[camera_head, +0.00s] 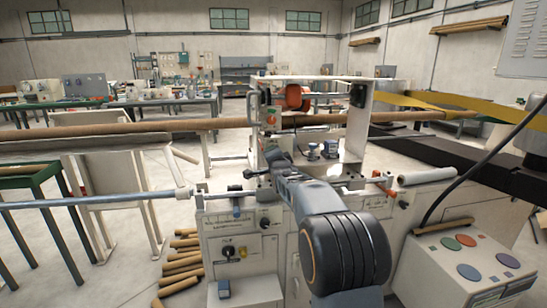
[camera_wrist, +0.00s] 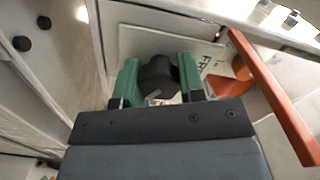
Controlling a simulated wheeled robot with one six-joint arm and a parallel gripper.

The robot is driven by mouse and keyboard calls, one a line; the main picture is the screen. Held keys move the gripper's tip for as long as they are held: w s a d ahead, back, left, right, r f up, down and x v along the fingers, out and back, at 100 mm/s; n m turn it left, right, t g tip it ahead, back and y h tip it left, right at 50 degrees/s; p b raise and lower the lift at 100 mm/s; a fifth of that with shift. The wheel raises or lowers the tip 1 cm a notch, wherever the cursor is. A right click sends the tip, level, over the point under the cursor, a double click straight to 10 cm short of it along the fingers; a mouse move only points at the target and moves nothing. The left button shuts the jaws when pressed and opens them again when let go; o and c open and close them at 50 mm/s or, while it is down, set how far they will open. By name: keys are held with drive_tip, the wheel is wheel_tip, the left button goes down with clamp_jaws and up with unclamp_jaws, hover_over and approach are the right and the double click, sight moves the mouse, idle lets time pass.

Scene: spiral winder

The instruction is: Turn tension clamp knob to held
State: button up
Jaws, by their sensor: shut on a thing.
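In the wrist view, my gripper (camera_wrist: 158,78) has its two green fingers on either side of a black knob (camera_wrist: 157,72) and is shut on it. The knob stands in front of a pale plate (camera_wrist: 202,53) with dark lettering, only partly readable as "FR". The fingers and the knob hide part of the plate, and I cannot tell the knob's setting. In the head view, my arm reaches up to the white winder (camera_head: 357,125); the knob and fingertips cannot be made out clearly there.
An orange bar (camera_wrist: 275,95) runs close to the right of my gripper in the wrist view. Two dark round knobs (camera_wrist: 22,43) sit on a panel at left. In the head view, a long brown tube (camera_head: 150,127) crosses the winder, and a control box (camera_head: 470,262) stands at right.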

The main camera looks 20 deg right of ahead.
drive_tip(key=o, duration=0.9)
drive_tip(key=shift+d, duration=0.1)
drive_tip(key=shift+s, duration=0.1)
drive_tip(key=s+a, duration=0.1)
drive_tip(key=s, duration=0.3)
drive_tip(key=s+a, duration=0.1)
drive_tip(key=s, duration=0.8)
drive_tip(key=shift+s+a, duration=0.15)
drive_tip(key=shift+a, duration=0.25)
